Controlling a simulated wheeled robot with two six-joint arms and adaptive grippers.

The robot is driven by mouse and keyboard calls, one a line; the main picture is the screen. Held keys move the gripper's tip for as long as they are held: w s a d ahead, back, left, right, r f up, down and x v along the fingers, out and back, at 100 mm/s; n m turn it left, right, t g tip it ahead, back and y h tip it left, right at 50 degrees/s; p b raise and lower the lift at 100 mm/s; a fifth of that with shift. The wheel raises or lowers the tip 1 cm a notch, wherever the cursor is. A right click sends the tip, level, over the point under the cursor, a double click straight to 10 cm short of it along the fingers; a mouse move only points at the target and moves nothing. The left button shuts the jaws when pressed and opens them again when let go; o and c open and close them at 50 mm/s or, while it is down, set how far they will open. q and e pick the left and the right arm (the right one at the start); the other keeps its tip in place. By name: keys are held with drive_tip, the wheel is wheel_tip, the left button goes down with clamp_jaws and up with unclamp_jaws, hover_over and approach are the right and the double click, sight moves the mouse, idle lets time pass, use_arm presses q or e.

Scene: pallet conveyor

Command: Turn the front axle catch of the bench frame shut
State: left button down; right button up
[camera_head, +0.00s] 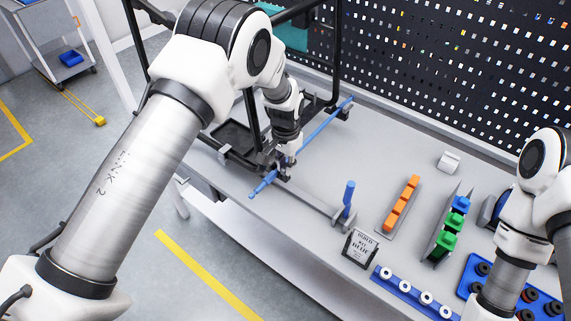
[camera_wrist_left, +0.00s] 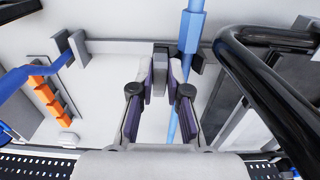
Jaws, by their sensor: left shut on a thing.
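My left gripper (camera_head: 287,160) is at the near end of the black bench frame (camera_head: 250,115), beside the blue axle (camera_head: 322,127). In the left wrist view its two fingers (camera_wrist_left: 160,75) are closed on a small dark grey block, which I take to be the front axle catch (camera_wrist_left: 160,57). The blue axle (camera_wrist_left: 190,35) runs just right of the fingers and passes close to the catch. The catch's exact angle is hard to tell. In the head view the gripper hides most of the catch. My right gripper is not in view; only its arm shows.
A blue upright handle (camera_head: 349,194) stands in a grey fork on the bench. Orange blocks (camera_head: 402,204), green blocks (camera_head: 445,237) and a small sign (camera_head: 360,248) stand to the right. A black frame tube (camera_wrist_left: 265,85) lies close right of the fingers. The bench middle is clear.

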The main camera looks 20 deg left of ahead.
use_arm(q)
drive_tip(key=shift+f+n, duration=0.15)
drive_tip(key=shift+n, duration=0.25)
drive_tip(key=n+b, duration=0.1)
drive_tip(key=n, duration=0.2)
drive_tip(key=shift+f+b, duration=0.1)
drive_tip(key=shift+b, duration=0.3)
drive_tip(key=n+b, duration=0.1)
drive_tip(key=n, duration=0.4)
drive_tip(key=shift+d, duration=0.1)
drive_tip(key=n+b, duration=0.1)
drive_tip(key=n, duration=0.3)
drive_tip(key=shift+n, duration=0.3)
drive_tip(key=shift+n+b, duration=0.3)
drive_tip(key=shift+n, duration=2)
drive_tip(key=shift+s, duration=0.1)
